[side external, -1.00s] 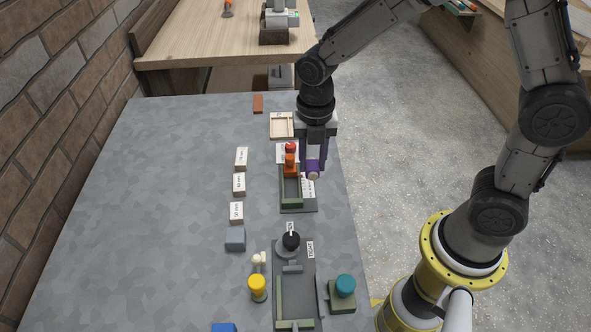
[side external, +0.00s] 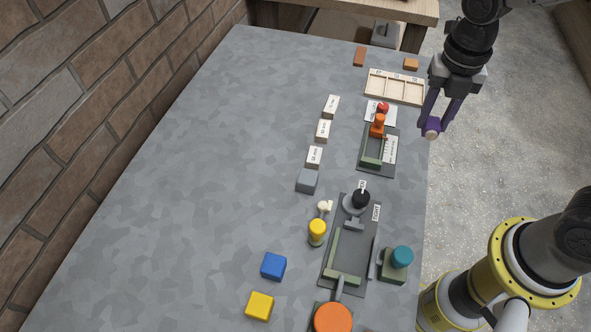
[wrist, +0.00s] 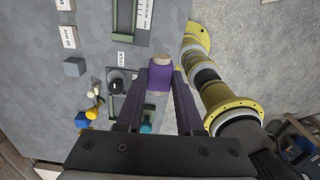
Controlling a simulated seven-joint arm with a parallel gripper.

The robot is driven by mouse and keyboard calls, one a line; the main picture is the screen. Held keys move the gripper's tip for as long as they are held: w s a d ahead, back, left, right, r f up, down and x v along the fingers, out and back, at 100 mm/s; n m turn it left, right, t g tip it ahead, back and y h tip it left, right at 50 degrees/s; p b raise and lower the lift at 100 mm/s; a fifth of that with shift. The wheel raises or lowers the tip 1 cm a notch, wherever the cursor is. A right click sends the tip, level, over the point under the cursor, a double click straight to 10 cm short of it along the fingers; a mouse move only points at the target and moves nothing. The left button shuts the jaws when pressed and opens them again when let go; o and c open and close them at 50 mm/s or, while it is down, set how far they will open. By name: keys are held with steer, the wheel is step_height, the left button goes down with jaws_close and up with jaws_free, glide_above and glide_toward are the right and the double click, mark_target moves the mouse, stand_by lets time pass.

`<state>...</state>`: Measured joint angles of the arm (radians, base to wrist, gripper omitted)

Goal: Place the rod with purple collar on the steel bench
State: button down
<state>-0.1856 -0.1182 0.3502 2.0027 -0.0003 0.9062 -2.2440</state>
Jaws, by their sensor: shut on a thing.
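My gripper (side external: 439,118) is shut on the rod with purple collar (side external: 432,130). In the side external view the rod's pale end faces the camera, and the gripper is at the right edge of the bench. In the wrist view the purple collar (wrist: 160,77) sits between the two fingertips, with the pale tip showing beyond it.
A compartmented wooden tray (side external: 394,101) and an orange-knobbed fixture (side external: 377,134) stand left of my gripper. White labelled blocks (side external: 322,131), a grey block (side external: 307,180), a black-knobbed fixture (side external: 358,201), blue (side external: 273,266) and yellow (side external: 260,306) cubes and a teal button (side external: 402,257) occupy the bench.

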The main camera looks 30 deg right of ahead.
steer(key=w+d+r, duration=0.1)
steer(key=w+d, duration=0.1)
steer(key=w, duration=0.9)
glide_toward(349, 91)
steer(key=shift+s+f+m, duration=0.4)
steer(key=shift+s+f, duration=0.2)
steer(key=shift+s, duration=0.1)
steer(key=shift+w+f, duration=0.65)
steer(key=shift+f, duration=1.65)
steer(key=shift+f, duration=0.1)
steer(key=c, duration=0.5)
jaws_free()
steer(key=shift+c, duration=0.2)
